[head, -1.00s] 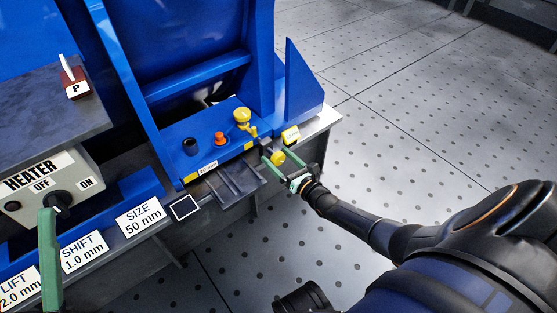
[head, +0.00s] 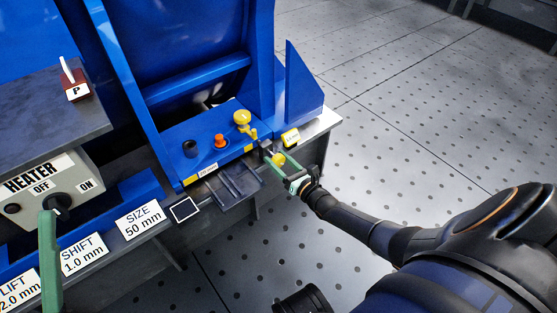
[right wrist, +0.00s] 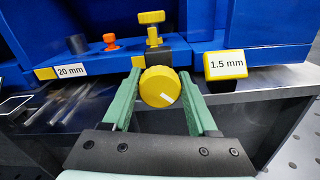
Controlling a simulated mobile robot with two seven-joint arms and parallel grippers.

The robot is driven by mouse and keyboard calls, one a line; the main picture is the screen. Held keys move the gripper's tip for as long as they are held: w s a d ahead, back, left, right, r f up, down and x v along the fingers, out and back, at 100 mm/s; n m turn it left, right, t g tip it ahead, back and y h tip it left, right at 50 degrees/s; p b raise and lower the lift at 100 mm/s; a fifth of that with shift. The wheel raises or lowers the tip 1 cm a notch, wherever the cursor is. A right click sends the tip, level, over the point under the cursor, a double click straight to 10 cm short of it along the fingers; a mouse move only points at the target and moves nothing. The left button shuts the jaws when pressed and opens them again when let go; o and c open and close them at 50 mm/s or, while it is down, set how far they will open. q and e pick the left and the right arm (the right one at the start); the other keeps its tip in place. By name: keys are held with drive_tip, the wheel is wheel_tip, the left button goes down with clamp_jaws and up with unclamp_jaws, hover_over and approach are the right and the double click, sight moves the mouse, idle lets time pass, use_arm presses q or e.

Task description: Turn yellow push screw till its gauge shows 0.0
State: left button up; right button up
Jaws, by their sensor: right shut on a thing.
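The yellow push screw (right wrist: 160,87) has a round ribbed knob with a white mark on its face, pointing to the lower right. My right gripper (right wrist: 160,95) has its green fingers on either side of this knob and is shut on it. In the head view the knob (head: 278,159) shows between the fingers at the bench's right end. Its yellow gauge (right wrist: 226,65) to the right reads 1.5 mm; it also shows in the head view (head: 291,137). A green finger, seemingly of my left gripper (head: 50,255), shows by the heater switch; its opening is hidden.
A second yellow screw (right wrist: 152,30) stands upright just behind the knob, beside an orange knob (right wrist: 110,41) and a black cylinder (right wrist: 77,44). A 20 mm label (right wrist: 70,70) is to the left. A blue upright plate (head: 303,85) rises behind the gauge. Floor to the right is clear.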

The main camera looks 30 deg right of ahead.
drive_tip(key=shift+n, duration=0.4)
drive_tip(key=shift+c, duration=0.4)
drive_tip(key=n, duration=0.5)
drive_tip(key=shift+a+n, duration=0.1)
drive_tip(key=shift+n, duration=0.3)
drive_tip(key=n, duration=0.7)
drive_tip(key=shift+a+f, duration=0.1)
drive_tip(key=n, duration=0.6)
drive_tip(key=shift+s+f+n, duration=0.1)
drive_tip(key=shift+f+n, duration=0.05)
drive_tip(key=shift+n, duration=0.15)
drive_tip(key=n, duration=0.6)
drive_tip(key=shift+f+n, duration=0.1)
drive_tip(key=shift+n, duration=0.2)
drive_tip(key=o, duration=1.4)
